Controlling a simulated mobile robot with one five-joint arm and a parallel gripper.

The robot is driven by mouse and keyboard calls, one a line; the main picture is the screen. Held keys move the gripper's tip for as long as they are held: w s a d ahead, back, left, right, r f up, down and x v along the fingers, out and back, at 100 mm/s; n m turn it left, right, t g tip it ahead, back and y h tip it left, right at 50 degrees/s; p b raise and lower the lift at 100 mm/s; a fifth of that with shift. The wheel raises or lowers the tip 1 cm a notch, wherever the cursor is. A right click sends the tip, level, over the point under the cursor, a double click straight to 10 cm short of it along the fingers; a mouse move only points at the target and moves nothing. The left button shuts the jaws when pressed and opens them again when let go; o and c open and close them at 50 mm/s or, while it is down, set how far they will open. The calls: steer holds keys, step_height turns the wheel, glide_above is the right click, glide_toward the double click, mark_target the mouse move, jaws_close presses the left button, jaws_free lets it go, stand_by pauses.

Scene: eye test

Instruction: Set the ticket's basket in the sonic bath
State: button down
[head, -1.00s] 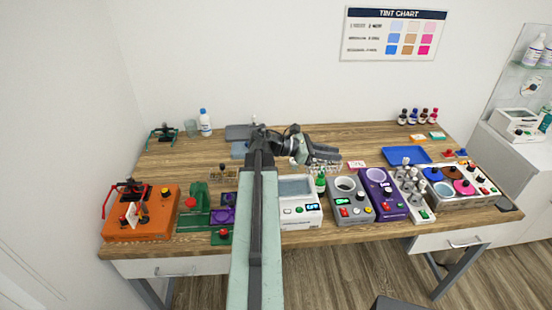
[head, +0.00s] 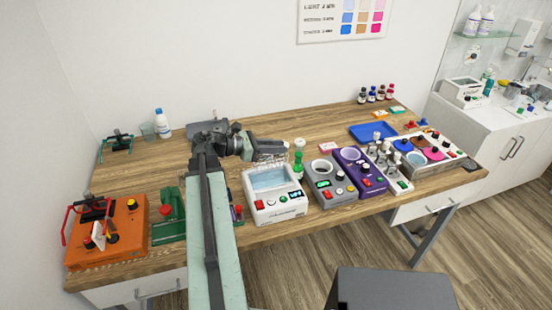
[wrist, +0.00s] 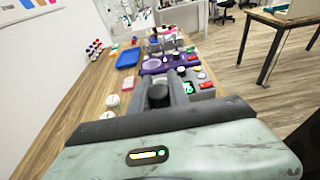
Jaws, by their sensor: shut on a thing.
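The sonic bath looks to be the white unit (head: 273,210) with a water-filled tank, a red and a green button and a lit display, at the table's front. My gripper (head: 272,150) is above the table just behind the bath in the head view. In the wrist view my gripper (wrist: 160,98) is shut on a small dark knob-like thing (wrist: 158,93); whether this belongs to a basket I cannot tell. I cannot tell which card is the ticket.
A green bottle with a white cap (head: 298,165) stands close behind the bath's right side. A grey unit (head: 339,198) and a purple unit (head: 373,190) stand right of it. An orange machine (head: 125,245) is at the left. A blue tray (head: 365,132) lies further back.

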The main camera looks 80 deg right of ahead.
steer(key=shift+f+b, duration=0.3)
steer(key=shift+f, duration=0.6)
steer(key=shift+s+f, duration=0.1)
